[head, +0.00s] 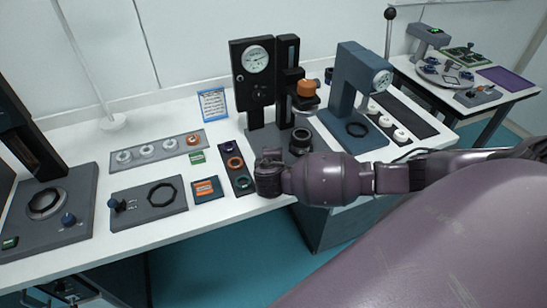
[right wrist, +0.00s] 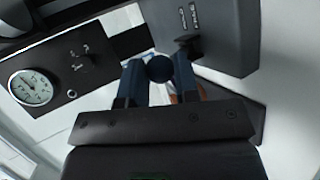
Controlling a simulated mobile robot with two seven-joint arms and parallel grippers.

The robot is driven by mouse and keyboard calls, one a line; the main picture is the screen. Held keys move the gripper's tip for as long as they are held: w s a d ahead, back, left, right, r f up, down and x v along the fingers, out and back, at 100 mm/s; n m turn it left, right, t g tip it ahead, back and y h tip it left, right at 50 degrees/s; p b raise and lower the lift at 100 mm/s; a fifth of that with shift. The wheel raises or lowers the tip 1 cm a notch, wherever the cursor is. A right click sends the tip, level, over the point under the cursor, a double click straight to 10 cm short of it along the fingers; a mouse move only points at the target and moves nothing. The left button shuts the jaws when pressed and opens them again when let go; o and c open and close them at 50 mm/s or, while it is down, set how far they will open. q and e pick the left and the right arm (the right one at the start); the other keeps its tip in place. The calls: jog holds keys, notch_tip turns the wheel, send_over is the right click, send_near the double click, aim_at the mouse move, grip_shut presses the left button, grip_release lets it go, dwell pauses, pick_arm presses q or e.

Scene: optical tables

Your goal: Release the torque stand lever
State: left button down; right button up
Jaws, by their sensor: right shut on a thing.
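The black stand with a round dial gauge (head: 256,60) is at the back middle of the bench. Its black panel and gauge (right wrist: 32,88) also show at the left of the right wrist view. My right gripper (right wrist: 158,78) has its two blue fingers closed on either side of a dark ball knob (right wrist: 160,68). The knob's rod and its joint to the stand are hidden. In the head view my right gripper (head: 268,172) is at the bench's front edge, before the black stand, and its fingertips cannot be made out. My left gripper is not in view.
A blue-grey press (head: 350,85) with a gauge stands right of the black stand. A dark strip with rings (head: 236,162) lies left of my gripper. A grey plate with a black ring (head: 150,203) lies farther left. A second table (head: 515,97) is at the back right.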

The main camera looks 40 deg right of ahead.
jog(key=o, duration=0.9)
jog(key=v, duration=1)
jog(key=shift+s+a+r, duration=0.15)
jog(key=shift+s+a, duration=0.1)
jog(key=shift+s, duration=0.05)
